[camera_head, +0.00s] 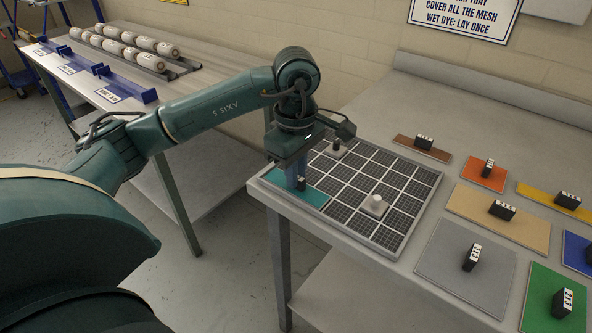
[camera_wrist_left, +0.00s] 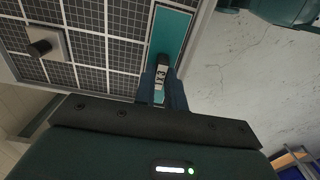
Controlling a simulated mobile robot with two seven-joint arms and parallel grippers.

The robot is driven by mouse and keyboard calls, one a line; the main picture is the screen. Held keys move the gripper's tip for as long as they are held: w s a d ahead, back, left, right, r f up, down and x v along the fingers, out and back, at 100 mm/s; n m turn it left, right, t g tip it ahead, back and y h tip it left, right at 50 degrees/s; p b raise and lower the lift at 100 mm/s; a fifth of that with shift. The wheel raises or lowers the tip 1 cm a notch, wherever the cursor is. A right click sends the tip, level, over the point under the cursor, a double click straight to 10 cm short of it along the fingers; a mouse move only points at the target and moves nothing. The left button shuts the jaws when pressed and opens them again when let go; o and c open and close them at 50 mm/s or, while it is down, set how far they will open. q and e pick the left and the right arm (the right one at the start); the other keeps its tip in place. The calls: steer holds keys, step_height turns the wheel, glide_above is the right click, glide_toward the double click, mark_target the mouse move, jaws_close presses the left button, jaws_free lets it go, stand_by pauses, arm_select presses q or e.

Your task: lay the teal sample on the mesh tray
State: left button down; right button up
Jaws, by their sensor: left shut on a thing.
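The teal sample (camera_head: 313,198) is a narrow flat strip with a black-and-white clip handle (camera_wrist_left: 161,72). It is over the left edge strip of the mesh tray (camera_head: 408,203), along the tray's rim. The left wrist view shows the teal sample (camera_wrist_left: 170,35) lined up inside the rim. I cannot tell whether it touches the mesh. My left gripper (camera_head: 300,184) points down and is shut on the handle. Two weights stand on the mesh: a white one (camera_head: 375,206) near the middle and one with a dark knob (camera_head: 335,151) at the back. My right gripper is not in view.
Several coloured samples with handles lie right of the tray, including brown (camera_head: 422,148), orange (camera_head: 483,176), tan (camera_head: 510,229), grey (camera_head: 450,265) and green (camera_head: 543,300). A sign (camera_head: 465,18) hangs behind. Another table with white rolls (camera_head: 130,48) stands at the left, across a floor gap.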

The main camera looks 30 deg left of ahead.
arm_select(q)
steer(key=c, duration=1.4)
jaws_free()
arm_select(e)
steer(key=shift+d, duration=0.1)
